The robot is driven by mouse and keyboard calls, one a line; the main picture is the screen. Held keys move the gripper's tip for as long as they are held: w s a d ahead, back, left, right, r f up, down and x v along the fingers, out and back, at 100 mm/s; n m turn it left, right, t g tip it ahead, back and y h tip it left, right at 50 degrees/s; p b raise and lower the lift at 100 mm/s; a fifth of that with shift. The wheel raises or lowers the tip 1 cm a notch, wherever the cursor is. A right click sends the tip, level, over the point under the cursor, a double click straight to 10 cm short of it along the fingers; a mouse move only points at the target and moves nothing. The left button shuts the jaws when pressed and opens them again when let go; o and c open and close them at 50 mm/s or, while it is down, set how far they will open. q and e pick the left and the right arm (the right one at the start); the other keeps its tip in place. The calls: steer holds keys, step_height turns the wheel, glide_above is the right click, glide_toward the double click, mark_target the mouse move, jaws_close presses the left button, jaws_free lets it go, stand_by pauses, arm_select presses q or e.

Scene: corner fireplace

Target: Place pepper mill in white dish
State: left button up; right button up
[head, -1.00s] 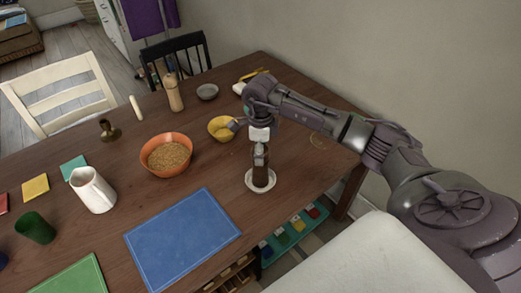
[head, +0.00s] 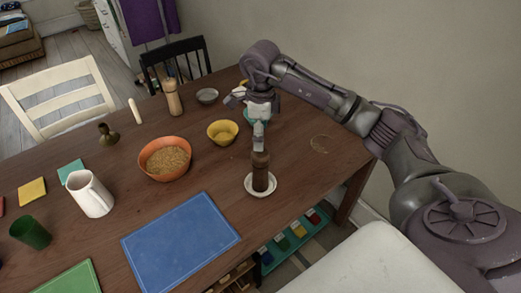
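The pepper mill (head: 260,172), dark brown with a pale grey top, stands upright in the small white dish (head: 262,193) near the table's right front edge. My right gripper (head: 257,112) hangs over the table, above and slightly behind the mill in the picture. It appears apart from the mill's dark body; its fingers are small and overlap the background, so their opening is unclear. My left gripper is out of view.
A yellow bowl (head: 222,132) and an orange bowl of grain (head: 165,160) stand left of the dish. A light wooden mill (head: 173,98) and grey dish (head: 207,96) are farther back. A blue mat (head: 180,245) and white pitcher (head: 91,193) lie front left.

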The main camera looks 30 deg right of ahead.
steer(key=shift+r, duration=2)
